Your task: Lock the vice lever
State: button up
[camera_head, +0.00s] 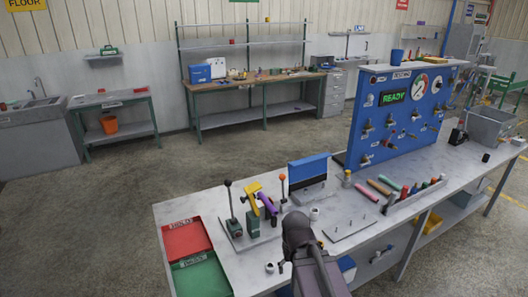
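On the near workbench, a grey plate (240,242) carries dark green vice-like blocks (237,229). A thin upright lever with a black knob (228,184) stands at its left. A second upright lever with an orange knob (282,178) stands at its right. Which one is the vice lever I cannot tell. Between them are a yellow part (254,193) and a tilted purple piece (267,203). My gripper (297,226) is seen from behind, just right of this group and apart from the levers. Its fingers are hidden, so its opening does not show.
Red (187,240) and green (202,277) trays lie at the bench's left end. A blue-topped block (308,168) stands behind the levers. A blue panel (400,112) reading READY rises farther right. Coloured handles (380,187) and a pegged plate (350,229) lie right of my arm.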

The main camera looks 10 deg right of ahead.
aim_at(282, 177)
jog(key=k, duration=0.65)
jog(key=z, duration=0.3)
jog(key=i, duration=1.5)
jog(key=u, duration=0.3)
